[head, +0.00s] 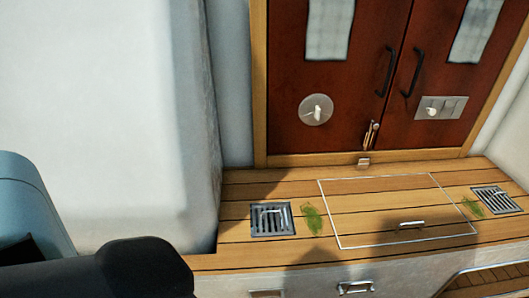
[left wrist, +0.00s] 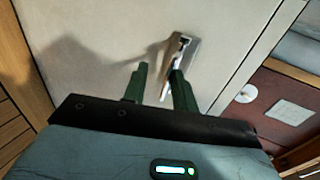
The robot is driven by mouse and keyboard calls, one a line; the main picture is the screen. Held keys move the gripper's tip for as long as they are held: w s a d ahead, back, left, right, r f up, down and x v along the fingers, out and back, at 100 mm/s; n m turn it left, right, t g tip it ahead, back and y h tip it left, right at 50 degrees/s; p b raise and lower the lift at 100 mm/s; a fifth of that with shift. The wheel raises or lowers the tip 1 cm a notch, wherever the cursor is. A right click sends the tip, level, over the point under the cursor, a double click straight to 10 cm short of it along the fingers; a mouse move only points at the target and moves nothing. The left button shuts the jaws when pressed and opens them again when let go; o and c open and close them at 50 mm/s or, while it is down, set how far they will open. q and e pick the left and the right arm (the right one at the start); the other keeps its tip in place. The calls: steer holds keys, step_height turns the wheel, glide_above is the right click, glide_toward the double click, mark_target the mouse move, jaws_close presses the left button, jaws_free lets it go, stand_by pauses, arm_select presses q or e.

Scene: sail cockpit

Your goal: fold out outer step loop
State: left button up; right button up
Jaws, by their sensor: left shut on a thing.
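In the left wrist view, a shiny metal step loop (left wrist: 181,50) on a small plate is fixed to a pale panel. Its free end reaches down between the dark green fingers of my left gripper (left wrist: 158,82), which is shut on it. The right finger hides part of the loop. In the head view only my left arm shows at the lower left; its fingers are out of frame. I cannot tell from the head view which fitting is held. My right gripper is in neither view.
The head view shows brown double doors (head: 345,70), a wooden deck with a hatch (head: 380,205), two metal drain grates (head: 272,219) (head: 495,200), and green weed (head: 312,219). A metal handle (head: 355,287) sits on the pale riser. A white wall (head: 110,100) stands at left.

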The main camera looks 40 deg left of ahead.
arm_select(q)
steer(key=shift+s+d+f, duration=0.3)
steer(key=shift+s+d, duration=0.05)
steer(key=shift+s, duration=0.15)
steer(key=v, duration=0.7)
steer(key=shift+r+p, duration=0.4)
steer(key=shift+r, duration=0.05)
steer(key=shift+w+d, duration=0.1)
